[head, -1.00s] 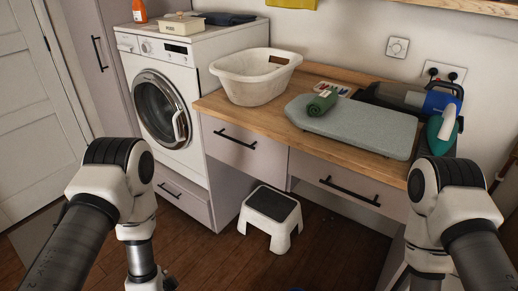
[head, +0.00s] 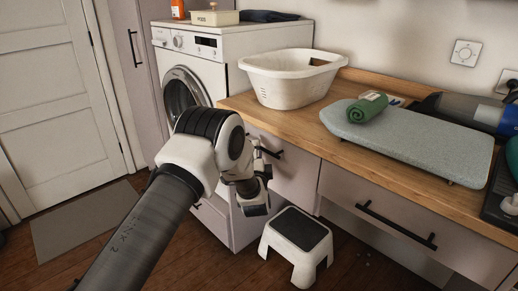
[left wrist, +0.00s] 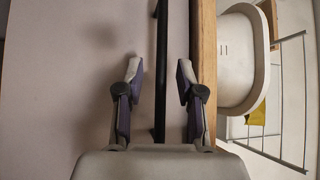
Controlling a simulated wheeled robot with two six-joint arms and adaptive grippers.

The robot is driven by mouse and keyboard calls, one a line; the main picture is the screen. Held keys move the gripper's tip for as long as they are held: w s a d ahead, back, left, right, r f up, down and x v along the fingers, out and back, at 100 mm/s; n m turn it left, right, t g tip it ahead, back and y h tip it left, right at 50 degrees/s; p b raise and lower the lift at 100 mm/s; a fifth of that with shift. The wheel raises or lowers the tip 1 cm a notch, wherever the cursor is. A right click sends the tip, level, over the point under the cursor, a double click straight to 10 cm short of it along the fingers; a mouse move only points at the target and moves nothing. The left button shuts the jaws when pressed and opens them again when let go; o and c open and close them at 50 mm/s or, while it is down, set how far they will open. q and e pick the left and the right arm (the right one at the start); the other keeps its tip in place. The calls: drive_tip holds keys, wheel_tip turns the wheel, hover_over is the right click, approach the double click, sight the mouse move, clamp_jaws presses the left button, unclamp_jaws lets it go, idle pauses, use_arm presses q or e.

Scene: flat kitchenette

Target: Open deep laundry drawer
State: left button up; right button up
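The pale drawer front (head: 294,176) under the laundry basket looks shut, flush below the wooden worktop. Its black bar handle (head: 270,152) shows in the head view, partly hidden by my left arm. In the left wrist view the handle (left wrist: 160,60) runs up the picture between the two fingers of my left gripper (left wrist: 159,78). The fingers are open, one on each side of the bar, with gaps visible. In the head view my left gripper (head: 262,182) is in front of this drawer. My right gripper is out of view.
A white step stool (head: 297,243) stands on the floor just below the drawer. A washing machine (head: 205,60) is to the left. A wide drawer with a black handle (head: 395,226) is to the right. The worktop (head: 240,100) carries the basket (head: 288,78) and an ironing board (head: 410,140).

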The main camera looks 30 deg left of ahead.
use_arm(q)
drive_tip(key=shift+x, duration=1.45)
drive_tip(key=shift+a, duration=0.1)
clamp_jaws()
drive_tip(key=shift+s, duration=0.15)
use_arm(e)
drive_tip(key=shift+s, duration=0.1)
